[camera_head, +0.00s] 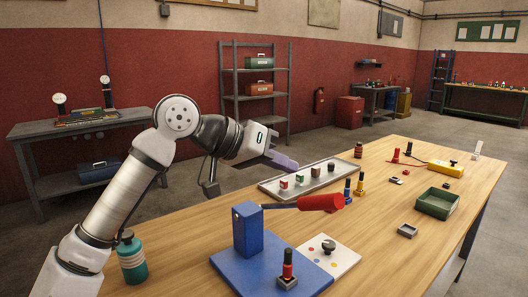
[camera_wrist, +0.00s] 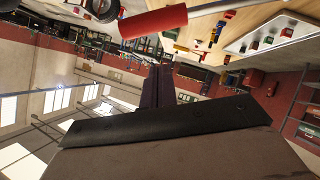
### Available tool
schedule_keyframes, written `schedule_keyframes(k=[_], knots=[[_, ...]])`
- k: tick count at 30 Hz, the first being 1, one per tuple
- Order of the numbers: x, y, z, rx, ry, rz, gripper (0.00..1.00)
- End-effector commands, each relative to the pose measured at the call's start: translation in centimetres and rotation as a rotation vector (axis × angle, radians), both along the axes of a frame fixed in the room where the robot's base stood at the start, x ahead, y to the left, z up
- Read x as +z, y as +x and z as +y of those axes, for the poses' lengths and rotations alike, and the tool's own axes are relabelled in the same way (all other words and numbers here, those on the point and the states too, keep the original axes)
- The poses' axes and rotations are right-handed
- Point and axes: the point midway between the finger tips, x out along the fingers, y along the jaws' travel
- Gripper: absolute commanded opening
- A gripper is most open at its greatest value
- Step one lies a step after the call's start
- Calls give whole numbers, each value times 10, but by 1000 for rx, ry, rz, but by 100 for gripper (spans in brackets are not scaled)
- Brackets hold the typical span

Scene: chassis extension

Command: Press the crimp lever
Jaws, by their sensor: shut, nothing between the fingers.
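The crimp lever's red handle (camera_head: 320,203) sticks out to the right on a dark rod from a blue post (camera_head: 247,230). The post stands on a blue base plate (camera_head: 270,275). The lever lies about level. My gripper (camera_head: 285,162) is shut and empty, behind and above the lever in the head view, near the tray. In the wrist view the red handle (camera_wrist: 152,22) shows beyond the gripper's fingertips (camera_wrist: 158,78), apart from them. A red-and-black plunger piece (camera_head: 288,268) stands on the front corner of the base plate.
A long tray (camera_head: 268,191) with several small blocks lies behind the lever. A white plate with a black knob (camera_head: 329,247) is right of the base. A green bin (camera_head: 437,203) and a yellow box (camera_head: 446,168) stand farther right. A teal bottle (camera_head: 131,257) is near my arm.

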Motion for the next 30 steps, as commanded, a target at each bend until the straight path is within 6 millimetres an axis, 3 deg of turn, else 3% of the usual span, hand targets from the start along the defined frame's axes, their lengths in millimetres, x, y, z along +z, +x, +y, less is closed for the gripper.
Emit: schedule_keyframes(k=[4, 12, 30], knots=[[-13, 6, -26, -3, 1, 1, 0], [-43, -3, -37, 2, -1, 1, 0], [-51, -4, -42, 2, 0, 0, 0]])
